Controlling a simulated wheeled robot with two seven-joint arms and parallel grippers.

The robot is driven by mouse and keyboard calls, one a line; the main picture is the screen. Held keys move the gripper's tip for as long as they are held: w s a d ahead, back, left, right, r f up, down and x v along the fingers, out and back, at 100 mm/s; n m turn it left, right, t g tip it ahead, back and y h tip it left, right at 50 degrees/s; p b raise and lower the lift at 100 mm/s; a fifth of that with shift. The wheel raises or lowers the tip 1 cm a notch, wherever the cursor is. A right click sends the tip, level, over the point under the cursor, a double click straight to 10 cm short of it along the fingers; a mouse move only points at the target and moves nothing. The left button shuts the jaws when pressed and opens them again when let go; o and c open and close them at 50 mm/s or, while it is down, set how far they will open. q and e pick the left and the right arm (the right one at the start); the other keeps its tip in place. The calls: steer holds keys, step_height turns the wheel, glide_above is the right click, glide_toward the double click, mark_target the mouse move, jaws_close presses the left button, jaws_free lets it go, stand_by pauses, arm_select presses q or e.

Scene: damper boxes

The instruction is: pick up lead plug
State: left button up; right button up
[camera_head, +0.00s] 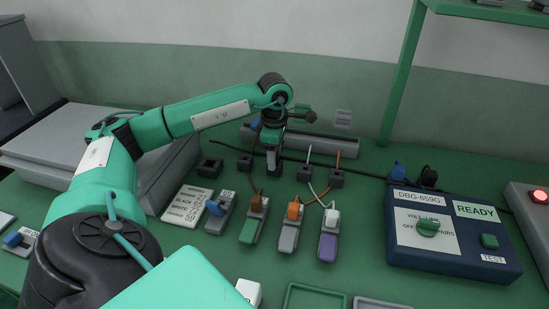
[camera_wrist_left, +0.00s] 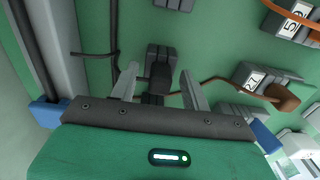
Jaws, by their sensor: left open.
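My left gripper (camera_head: 272,168) reaches down over the back of the green bench, open. In the left wrist view its two fingers (camera_wrist_left: 159,84) stand on either side of a dark plug (camera_wrist_left: 158,75), which sits at a dark grey block (camera_wrist_left: 163,54); I see a gap at each finger and cannot tell whether either touches. A brown lead (camera_wrist_left: 215,82) runs from near there to a brown plug (camera_wrist_left: 283,97) on a numbered box. In the head view, my gripper partly hides this spot. Other dark blocks with leads (camera_head: 305,173) stand to the right. My right gripper is not in view.
Several small boxes with coloured plugs (camera_head: 291,229) stand in front of the gripper. A dark blue tester (camera_head: 455,258) reading READY is at the right, with blue (camera_head: 398,171) and black plugs (camera_head: 429,177). A grey rail (camera_head: 315,143) lies behind. A green tray (camera_head: 316,289) is at the front.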

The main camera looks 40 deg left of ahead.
arm_select(q)
jaws_close()
